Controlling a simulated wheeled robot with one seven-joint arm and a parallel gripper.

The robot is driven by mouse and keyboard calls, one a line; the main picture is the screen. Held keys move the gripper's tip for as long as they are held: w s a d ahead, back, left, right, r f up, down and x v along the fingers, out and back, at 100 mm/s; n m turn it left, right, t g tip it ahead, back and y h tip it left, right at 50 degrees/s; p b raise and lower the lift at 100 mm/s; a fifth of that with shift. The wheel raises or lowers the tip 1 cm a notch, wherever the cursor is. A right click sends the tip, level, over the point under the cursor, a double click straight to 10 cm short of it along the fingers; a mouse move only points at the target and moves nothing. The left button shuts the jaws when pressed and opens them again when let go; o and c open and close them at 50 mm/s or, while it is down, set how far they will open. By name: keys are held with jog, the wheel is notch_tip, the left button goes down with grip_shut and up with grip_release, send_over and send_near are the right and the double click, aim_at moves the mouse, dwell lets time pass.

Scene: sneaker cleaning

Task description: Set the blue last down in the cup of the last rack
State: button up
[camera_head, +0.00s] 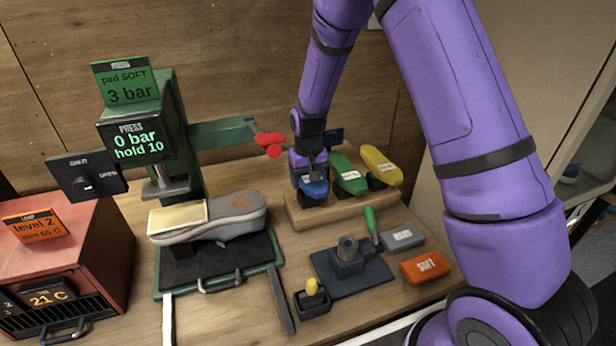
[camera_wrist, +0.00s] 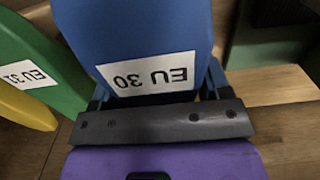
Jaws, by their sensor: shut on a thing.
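The blue last (camera_head: 314,190) is at the left end of the wooden last rack (camera_head: 345,208), beside the green last (camera_head: 347,176) and the yellow last (camera_head: 381,167). My gripper (camera_head: 311,177) is above the blue last and shut on it. In the wrist view the blue last (camera_wrist: 140,30) fills the top middle, its "EU 30" label towards the camera, between my gripper's fingers (camera_wrist: 157,92). The cup under the blue last is hidden, so I cannot tell whether the last is seated in it. The green last (camera_wrist: 40,60) shows at left.
A green press (camera_head: 180,120) holds a grey shoe (camera_head: 215,222) at left, its red-ended lever (camera_head: 268,142) close to my gripper. A red heater box (camera_head: 65,260) stands far left. A dark stand (camera_head: 348,270), an orange SOFT block (camera_head: 425,267) and a grey block (camera_head: 402,237) lie in front of the rack.

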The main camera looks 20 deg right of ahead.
jog(key=shift+f, duration=0.95)
jog(key=o, duration=1)
jog(key=shift+c, duration=0.2)
notch_tip(320, 180, up, 11)
jog(key=shift+f, duration=0.1)
